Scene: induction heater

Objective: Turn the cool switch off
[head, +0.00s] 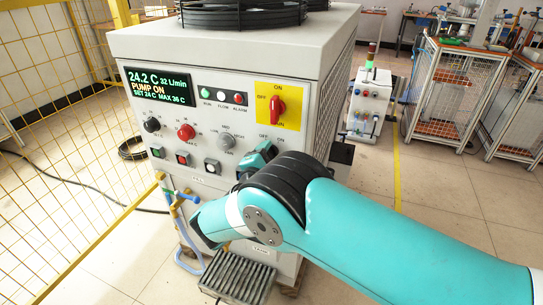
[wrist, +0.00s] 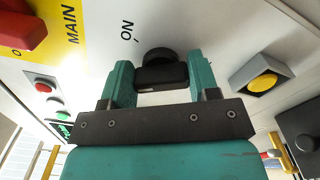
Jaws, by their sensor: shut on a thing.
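The cool switch (wrist: 159,56) looks like a black rotary knob on the white panel, with an "ON" label beside it. In the wrist view my gripper (wrist: 161,76) has its two teal fingers on either side of the knob's dark grip, shut on it. In the head view my gripper (head: 262,155) is against the lower right of the cabinet front, just below small "OFF" and "ON" labels. My gripper and arm hide the knob there, so its pointing direction cannot be told.
The display (head: 158,86) reads 24.2 C, 32 L/min, PUMP ON. A red main switch (head: 277,105) on a yellow plate is above my gripper. Grey, red and black knobs and several square buttons are to the left. A yellow button (wrist: 263,82) is near my fingers. A drip grille (head: 238,277) is below.

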